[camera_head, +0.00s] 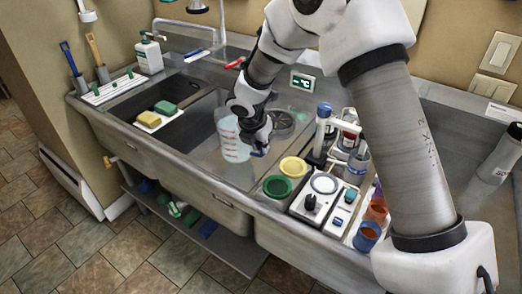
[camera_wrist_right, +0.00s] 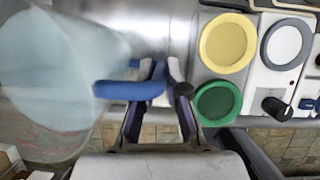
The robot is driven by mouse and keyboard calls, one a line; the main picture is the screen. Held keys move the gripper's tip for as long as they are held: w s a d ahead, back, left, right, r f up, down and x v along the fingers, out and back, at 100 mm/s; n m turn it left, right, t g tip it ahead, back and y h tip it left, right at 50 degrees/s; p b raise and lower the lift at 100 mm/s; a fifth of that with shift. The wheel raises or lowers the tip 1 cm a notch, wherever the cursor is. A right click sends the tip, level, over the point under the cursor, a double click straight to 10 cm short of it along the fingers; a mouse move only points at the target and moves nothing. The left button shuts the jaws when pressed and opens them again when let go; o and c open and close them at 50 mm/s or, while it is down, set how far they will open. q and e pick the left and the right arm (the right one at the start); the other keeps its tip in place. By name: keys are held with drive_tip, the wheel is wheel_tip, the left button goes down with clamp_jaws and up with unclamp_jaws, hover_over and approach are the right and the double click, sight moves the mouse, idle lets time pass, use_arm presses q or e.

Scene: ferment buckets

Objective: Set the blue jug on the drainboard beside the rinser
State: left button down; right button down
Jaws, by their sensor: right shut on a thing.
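The blue jug (camera_head: 231,147) is see-through with red marks and looks upright over the steel drainboard (camera_head: 196,166). Its blue handle (camera_wrist_right: 125,90) runs into my right gripper (camera_wrist_right: 160,78) in the wrist view, and the jug body (camera_wrist_right: 50,75) is at left. My right gripper (camera_head: 259,150) is shut on the handle, at the jug's right side in the head view. The round dark rinser (camera_head: 282,123) lies just right of and behind the jug, partly hidden by my arm. I cannot tell whether the jug's base touches the drainboard. My left gripper is out of view.
A green round dish (camera_head: 278,187) and a yellow one (camera_head: 293,167) stand right of the jug, near a white scale (camera_head: 318,199) and several bottles. The sink basin (camera_head: 185,112) with sponges is at left. Bare drainboard lies left of and in front of the jug.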

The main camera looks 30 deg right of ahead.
sight(262, 155)
drive_tip(key=shift+f, duration=1.5)
drive_tip(key=c, duration=1.2)
unclamp_jaws()
drive_tip(key=shift+s+f, duration=0.1)
drive_tip(key=shift+a+r, duration=0.1)
drive_tip(key=shift+r, duration=0.15)
drive_tip(key=v, duration=1.1)
drive_tip(key=shift+r+p, duration=0.4)
drive_tip(key=shift+p, duration=0.05)
